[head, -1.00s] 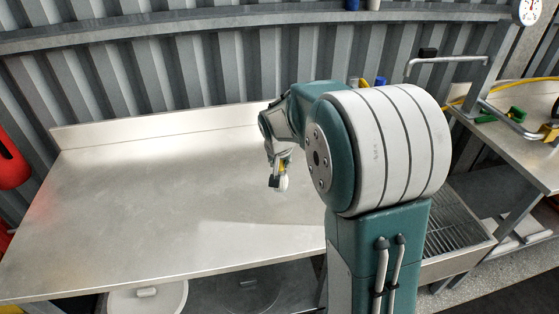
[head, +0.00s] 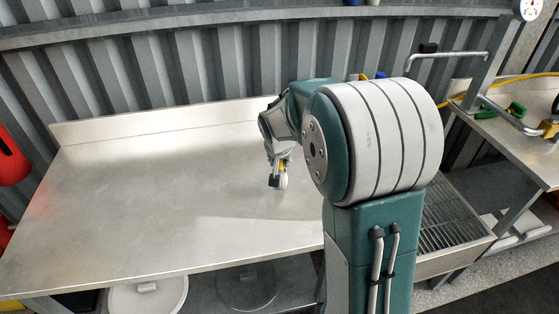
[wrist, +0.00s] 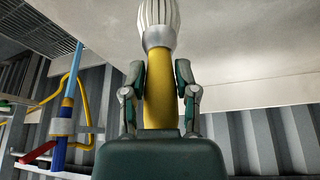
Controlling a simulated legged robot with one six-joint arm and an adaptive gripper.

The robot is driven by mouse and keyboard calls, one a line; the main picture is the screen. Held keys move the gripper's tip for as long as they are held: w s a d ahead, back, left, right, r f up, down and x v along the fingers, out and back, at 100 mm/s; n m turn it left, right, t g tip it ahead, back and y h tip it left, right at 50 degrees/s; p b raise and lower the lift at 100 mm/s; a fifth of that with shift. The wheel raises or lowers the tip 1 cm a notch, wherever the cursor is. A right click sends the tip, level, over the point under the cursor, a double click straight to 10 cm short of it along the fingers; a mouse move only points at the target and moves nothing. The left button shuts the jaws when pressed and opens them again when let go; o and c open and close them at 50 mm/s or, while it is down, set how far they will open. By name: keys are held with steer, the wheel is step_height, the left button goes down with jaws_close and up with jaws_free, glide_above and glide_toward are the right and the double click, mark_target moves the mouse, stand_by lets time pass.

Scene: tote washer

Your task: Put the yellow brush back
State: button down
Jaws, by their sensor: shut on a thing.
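The yellow brush (wrist: 158,92) has a yellow handle, a metal collar and pale bristles. In the wrist view it stands between the two fingers of my gripper (wrist: 160,76), which are shut on its handle, with the bristles pointing to the top of the picture. In the head view my gripper (head: 277,178) is small and partly hidden by my arm, above the right part of the steel counter (head: 150,200). A bit of the brush's yellow (head: 283,166) shows there. The gap between brush and counter is hard to judge.
The counter is bare to the left, with a raised back edge (head: 150,122). A grated basin (head: 450,215) lies right of my arm. A green item (head: 515,110) and a yellow one (head: 549,129) sit on the right-hand bench. A blue pipe with yellow hose (wrist: 66,110) shows in the wrist view.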

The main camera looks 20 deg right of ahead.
steer(key=shift+f, duration=0.1)
steer(key=shift+f, duration=0.55)
steer(key=shift+f, duration=0.2)
stand_by(0.3)
steer(key=shift+c, duration=1.5)
jaws_free()
steer(key=o, duration=0.3)
steer(key=shift+r, duration=0.15)
